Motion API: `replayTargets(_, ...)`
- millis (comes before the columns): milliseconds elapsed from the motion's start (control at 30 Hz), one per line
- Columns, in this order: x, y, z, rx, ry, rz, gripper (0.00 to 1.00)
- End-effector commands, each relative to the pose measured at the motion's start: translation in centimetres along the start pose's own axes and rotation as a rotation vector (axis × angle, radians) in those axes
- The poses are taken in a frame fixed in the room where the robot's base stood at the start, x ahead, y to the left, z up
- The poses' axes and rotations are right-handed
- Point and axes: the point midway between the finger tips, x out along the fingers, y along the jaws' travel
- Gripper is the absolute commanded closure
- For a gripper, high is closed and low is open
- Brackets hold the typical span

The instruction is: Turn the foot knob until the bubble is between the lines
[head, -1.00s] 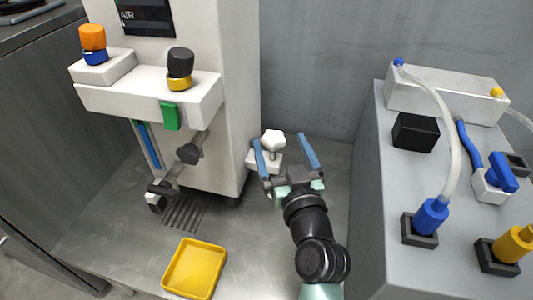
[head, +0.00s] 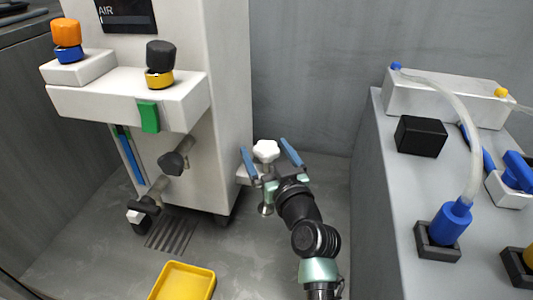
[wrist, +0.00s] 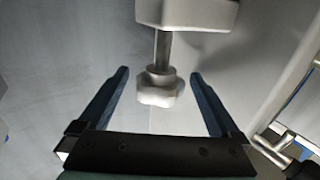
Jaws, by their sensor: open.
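The foot knob is a white, lobed knob (head: 266,150) by the lower right side of the tall white machine (head: 228,100). In the wrist view the knob (wrist: 160,88) sits on a metal stem below a pale block (wrist: 187,14). My gripper (head: 264,148) is open, with one blue finger on each side of the knob. The wrist view shows clear gaps between the knob and both fingers of my gripper (wrist: 161,74). Part of the bracket at the knob is hidden behind my gripper. I cannot make out a bubble or its lines.
A grey bench with a black block (head: 420,136) and tubing stands to the right. A yellow tray (head: 183,283) lies on the floor, front left. A black-handled tap (head: 173,162) juts from the machine. A grey wall is behind my gripper.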

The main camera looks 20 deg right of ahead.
Motion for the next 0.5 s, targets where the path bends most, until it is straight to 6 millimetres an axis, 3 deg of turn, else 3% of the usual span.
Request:
replayTargets(267, 0.18, 0.00, -0.04, 0.000, 0.001, 0.000, 0.02)
replayTargets(500, 0.16, 0.01, -0.04, -0.001, 0.001, 0.001, 0.43)
